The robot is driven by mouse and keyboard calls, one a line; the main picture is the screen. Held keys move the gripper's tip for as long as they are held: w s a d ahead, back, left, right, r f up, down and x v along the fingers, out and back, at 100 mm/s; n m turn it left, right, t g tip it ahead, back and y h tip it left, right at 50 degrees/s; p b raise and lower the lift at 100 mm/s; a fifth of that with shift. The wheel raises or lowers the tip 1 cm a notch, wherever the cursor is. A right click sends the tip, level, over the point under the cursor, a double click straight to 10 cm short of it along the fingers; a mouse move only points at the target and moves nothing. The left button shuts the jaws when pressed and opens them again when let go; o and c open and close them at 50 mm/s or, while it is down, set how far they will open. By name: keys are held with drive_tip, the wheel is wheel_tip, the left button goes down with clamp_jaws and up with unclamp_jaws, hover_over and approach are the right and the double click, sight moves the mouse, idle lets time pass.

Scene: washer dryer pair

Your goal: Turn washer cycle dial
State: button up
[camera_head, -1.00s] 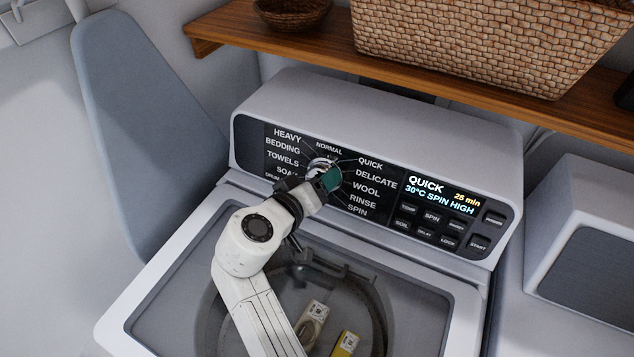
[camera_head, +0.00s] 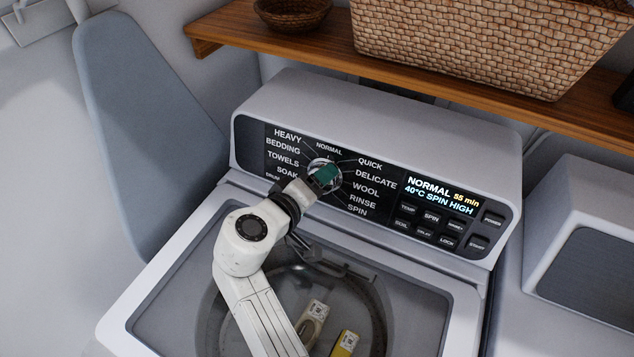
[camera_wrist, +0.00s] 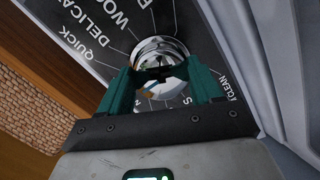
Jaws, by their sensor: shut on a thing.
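The washer's cycle dial (camera_head: 318,166) is a round chrome knob on the black control panel, ringed by cycle names. My gripper (camera_head: 325,177) is at the dial and covers most of it in the head view. In the wrist view the green fingers of my gripper (camera_wrist: 163,88) are closed on either side of the chrome dial (camera_wrist: 158,52). The washer display (camera_head: 436,195) reads NORMAL, 55 min, 40°C SPIN HIGH.
Small buttons (camera_head: 432,217) sit below the display. A wooden shelf (camera_head: 330,48) with a wicker basket (camera_head: 480,45) and a bowl (camera_head: 292,14) hangs above the washer. A second machine (camera_head: 585,250) stands at right, an ironing board (camera_head: 140,130) at left.

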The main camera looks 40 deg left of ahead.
drive_tip(key=o, duration=1.1)
drive_tip(key=shift+c, duration=0.2)
drive_tip(key=shift+s, duration=0.15)
drive_tip(key=b+v, duration=0.1)
drive_tip(key=v, duration=0.9)
drive_tip(key=shift+s+b, duration=0.3)
drive_tip(key=shift+b, duration=0.05)
drive_tip(key=shift+r, duration=0.1)
